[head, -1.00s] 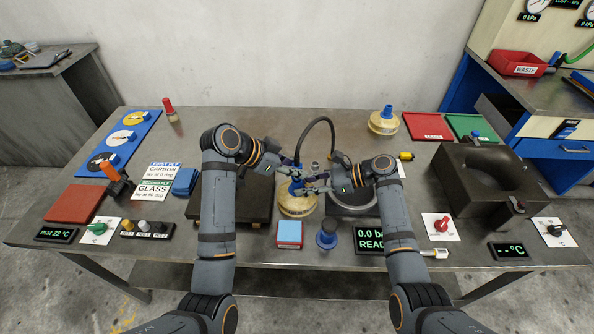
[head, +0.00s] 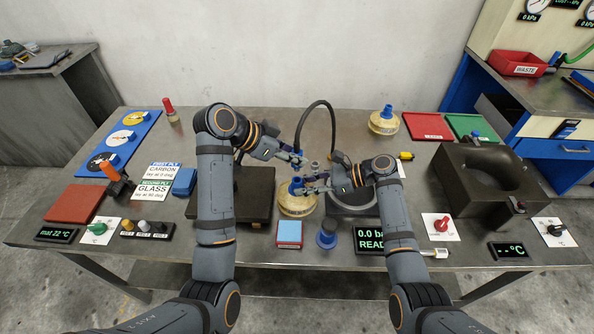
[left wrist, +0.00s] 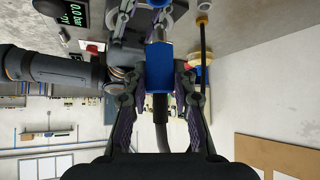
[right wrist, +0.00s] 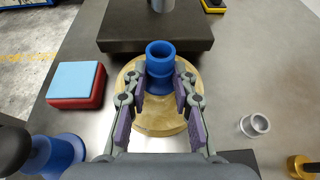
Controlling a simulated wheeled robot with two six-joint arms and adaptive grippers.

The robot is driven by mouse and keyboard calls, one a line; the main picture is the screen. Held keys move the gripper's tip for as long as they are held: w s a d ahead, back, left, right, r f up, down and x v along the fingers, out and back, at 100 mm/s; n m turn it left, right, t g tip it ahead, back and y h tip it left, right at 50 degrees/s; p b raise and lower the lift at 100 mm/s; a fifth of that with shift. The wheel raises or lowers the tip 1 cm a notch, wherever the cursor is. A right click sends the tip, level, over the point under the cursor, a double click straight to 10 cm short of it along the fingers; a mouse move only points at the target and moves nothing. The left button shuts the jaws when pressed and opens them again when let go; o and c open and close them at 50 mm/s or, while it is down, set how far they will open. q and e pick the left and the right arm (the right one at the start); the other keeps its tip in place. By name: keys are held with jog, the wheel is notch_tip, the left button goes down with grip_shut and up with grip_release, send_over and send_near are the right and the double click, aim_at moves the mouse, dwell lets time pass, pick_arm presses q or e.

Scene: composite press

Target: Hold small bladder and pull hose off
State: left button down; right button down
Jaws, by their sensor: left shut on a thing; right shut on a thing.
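The small bladder (head: 297,207) is a round amber body with a blue neck, standing mid-table. My right gripper (head: 307,187) is shut on its neck from the right. In the right wrist view the open top of the blue neck (right wrist: 160,58) is bare, with the amber body (right wrist: 152,122) below. My left gripper (head: 294,157) is higher, shut on the blue end fitting of the hose (head: 330,112). The blue fitting (left wrist: 158,76) sits between its fingers in the left wrist view, with the dark hose (left wrist: 161,122) running from it. Fitting and neck are apart.
A second bladder (head: 383,122) stands at the back right. A dark plate (head: 262,207) lies left of the small bladder. A red-and-blue block (head: 289,233) and a blue-topped piece (head: 327,236) stand in front. A dark mould (head: 485,180) is at the right.

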jog(key=c, duration=1)
grip_release()
jog(key=v, duration=1.2)
jog(key=shift+w, duration=0.1)
